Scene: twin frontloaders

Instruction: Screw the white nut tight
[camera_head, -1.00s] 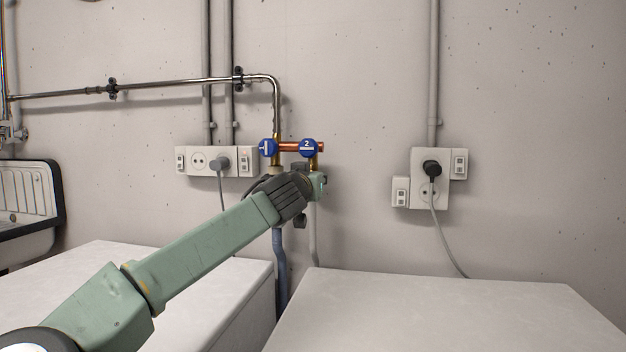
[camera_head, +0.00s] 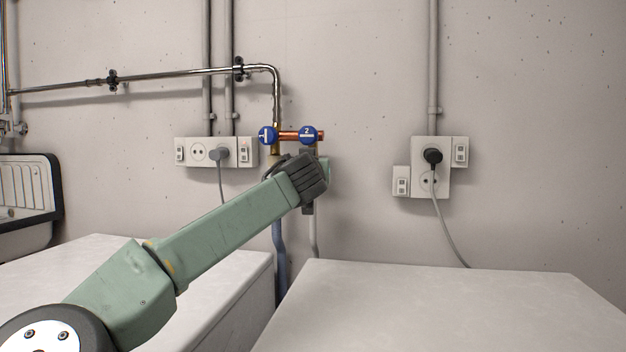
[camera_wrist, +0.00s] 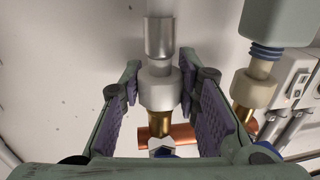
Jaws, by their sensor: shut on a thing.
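The white nut (camera_wrist: 160,92) sits between my gripper's two purple-padded fingers in the wrist view. It is on a grey hose end (camera_wrist: 159,40) and lines up with a brass fitting (camera_wrist: 160,123). My gripper (camera_wrist: 160,78) is shut on the nut. In the head view my gripper (camera_head: 309,185) is at the wall below the blue tap marked 2 (camera_head: 308,134); my wrist hides most of it and the nut. Whether the nut is tight cannot be seen.
A second, cream nut (camera_wrist: 253,88) with a blue-collared hose stands close to the right finger in the wrist view. The copper pipe (camera_wrist: 185,133) runs behind. Wall sockets (camera_head: 216,153) flank the taps. Two white machine tops (camera_head: 430,305) lie below.

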